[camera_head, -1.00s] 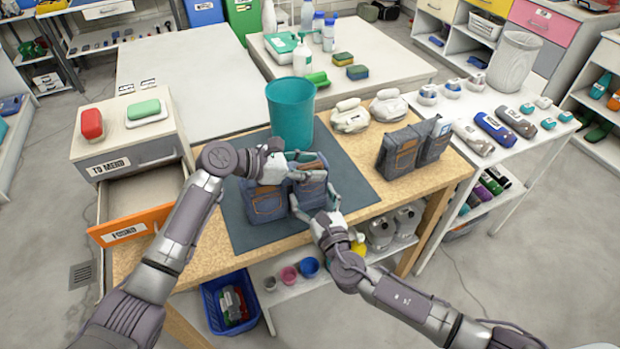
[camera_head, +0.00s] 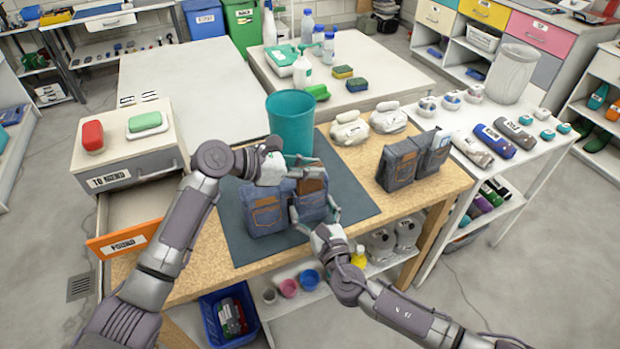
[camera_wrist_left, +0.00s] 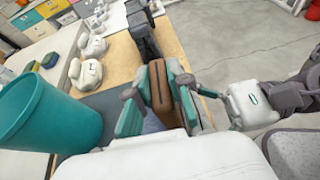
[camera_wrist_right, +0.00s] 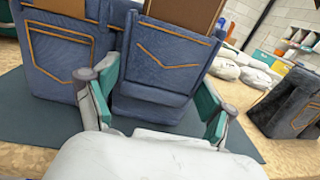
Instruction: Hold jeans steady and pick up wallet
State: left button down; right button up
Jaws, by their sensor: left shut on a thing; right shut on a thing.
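Two dark blue folded jeans with orange stitching stand upright side by side on the dark mat (camera_head: 350,195). The right one of the pair (camera_head: 313,204) is between the fingers of my right gripper (camera_head: 315,213), shut on it from the front; its pocket (camera_wrist_right: 165,65) fills the right wrist view. A brown wallet (camera_wrist_left: 160,84) is upright between the fingers of my left gripper (camera_wrist_left: 158,100), which is shut on it. In the head view the wallet (camera_head: 314,171) shows at the top of these jeans, partly hidden by the left hand. I cannot tell whether it is clear of the pocket.
A teal bin (camera_head: 290,122) stands just behind the left hand. Another pair of jeans (camera_head: 412,163) stands to the right, with white shoes (camera_head: 349,131) behind. An open drawer with an orange front (camera_head: 125,240) is at the left. The mat's right part is clear.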

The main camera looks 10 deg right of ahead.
pick_arm(q)
notch_tip(320, 180, up, 7)
jog(key=shift+f, duration=0.1)
pick_arm(e)
jog(key=o, duration=1.4)
pick_arm(q)
jog(key=shift+f, duration=0.1)
pick_arm(e)
jog(key=shift+s, duration=0.15)
